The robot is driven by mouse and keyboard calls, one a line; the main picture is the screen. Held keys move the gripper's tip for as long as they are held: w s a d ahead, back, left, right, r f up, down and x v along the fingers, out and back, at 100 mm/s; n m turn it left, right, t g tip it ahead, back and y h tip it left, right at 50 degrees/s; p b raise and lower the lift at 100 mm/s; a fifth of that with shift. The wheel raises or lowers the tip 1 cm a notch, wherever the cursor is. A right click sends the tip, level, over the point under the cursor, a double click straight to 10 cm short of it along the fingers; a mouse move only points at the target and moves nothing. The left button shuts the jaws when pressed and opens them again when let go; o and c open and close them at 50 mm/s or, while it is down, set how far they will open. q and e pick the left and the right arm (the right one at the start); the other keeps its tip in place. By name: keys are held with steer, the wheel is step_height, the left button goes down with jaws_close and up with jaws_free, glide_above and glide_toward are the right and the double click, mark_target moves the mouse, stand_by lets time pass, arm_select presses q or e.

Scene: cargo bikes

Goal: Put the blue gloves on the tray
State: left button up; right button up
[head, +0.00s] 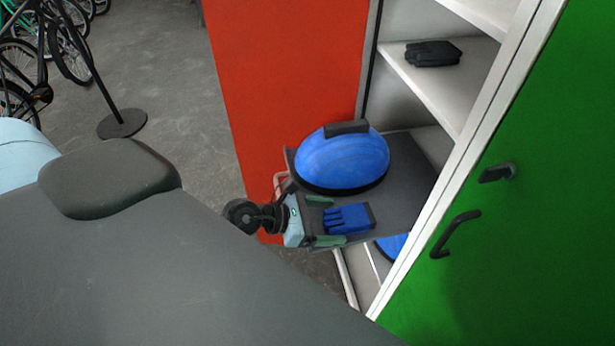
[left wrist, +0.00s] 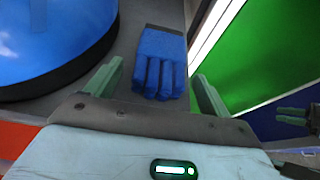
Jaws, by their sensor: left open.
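The blue gloves (head: 347,218) lie flat on a dark grey shelf board (head: 405,205) in the cabinet, near its front edge. They also show in the left wrist view (left wrist: 160,62), fingers pointing toward me, with a dark cuff at the far end. My left gripper (head: 338,220) is open and empty, its green fingers on either side of the gloves. In the left wrist view the gloves lie between and mostly beyond its fingertips (left wrist: 160,75). I cannot make out a separate tray for certain.
A blue helmet-like dome (head: 342,158) with a black rim stands just behind the gloves. Folded black gloves (head: 433,53) lie on a higher white shelf. A red panel (head: 285,90) bounds the cabinet's left, a green door (head: 530,200) its right. Bicycles (head: 50,50) stand far left.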

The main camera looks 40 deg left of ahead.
arm_select(q)
steer(key=shift+r, duration=0.25)
steer(key=b+v, duration=0.1)
steer(key=v, duration=1.1)
arm_select(e)
steer(key=shift+s+a+f, duration=0.1)
steer(key=shift+s+f, duration=0.35)
steer(key=shift+f, duration=0.3)
